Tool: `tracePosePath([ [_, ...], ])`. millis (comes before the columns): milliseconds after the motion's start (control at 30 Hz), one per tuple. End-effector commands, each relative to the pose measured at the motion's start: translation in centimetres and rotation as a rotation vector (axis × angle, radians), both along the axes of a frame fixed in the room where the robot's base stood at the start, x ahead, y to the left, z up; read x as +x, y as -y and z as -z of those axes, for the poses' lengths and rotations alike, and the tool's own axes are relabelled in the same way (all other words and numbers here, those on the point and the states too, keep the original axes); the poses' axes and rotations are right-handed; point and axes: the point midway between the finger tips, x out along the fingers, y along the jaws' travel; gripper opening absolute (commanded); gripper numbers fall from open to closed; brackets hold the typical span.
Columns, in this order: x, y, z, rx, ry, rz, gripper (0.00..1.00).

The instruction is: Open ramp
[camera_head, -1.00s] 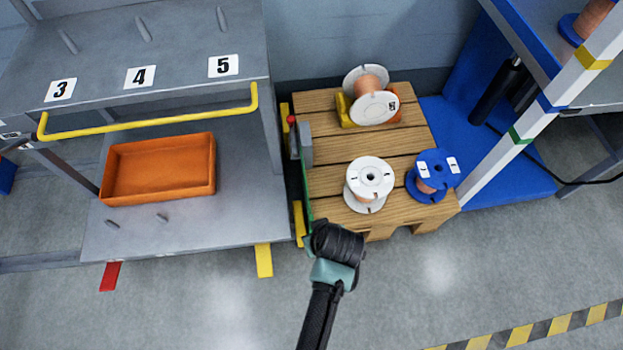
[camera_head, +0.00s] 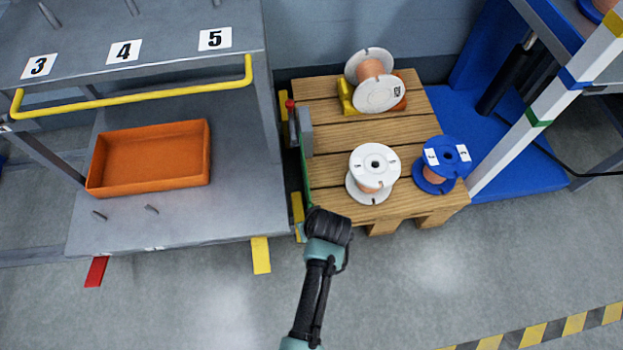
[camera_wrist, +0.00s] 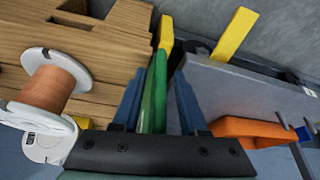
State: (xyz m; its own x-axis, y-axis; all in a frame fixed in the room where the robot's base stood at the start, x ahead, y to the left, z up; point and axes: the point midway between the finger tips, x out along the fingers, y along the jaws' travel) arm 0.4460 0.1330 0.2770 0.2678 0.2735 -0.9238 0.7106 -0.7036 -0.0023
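A narrow upright green panel (camera_head: 306,180), which may be the ramp part, stands along the left edge of the wooden pallet. A grey block (camera_head: 305,132) and a red knob (camera_head: 290,104) are at its far end. My gripper is at the panel's near end; in the head view my dark wrist hides its fingers. In the wrist view my gripper (camera_wrist: 157,105) has its blue fingers apart, one on each side of the green panel (camera_wrist: 153,95). A gap shows beside the right finger; contact on the left is unclear.
The pallet (camera_head: 325,195) carries a white spool (camera_head: 372,165), a blue spool (camera_head: 440,160) and a tipped white spool (camera_head: 372,75). Left is a grey shelf (camera_head: 180,215) with an orange bin (camera_head: 150,160). The front floor is clear.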

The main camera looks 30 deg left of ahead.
Motion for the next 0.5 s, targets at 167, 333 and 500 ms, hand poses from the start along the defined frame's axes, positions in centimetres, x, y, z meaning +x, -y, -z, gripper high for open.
tracePosePath([
  [167, -0.01, 0.01, -0.01, 0.0, 0.0, 0.0, 0.09],
  [333, -0.02, 0.02, -0.01, 0.0, 0.0, 0.0, 0.0],
  [500, -0.02, 0.03, -0.01, 0.0, 0.0, 0.0, 0.0],
])
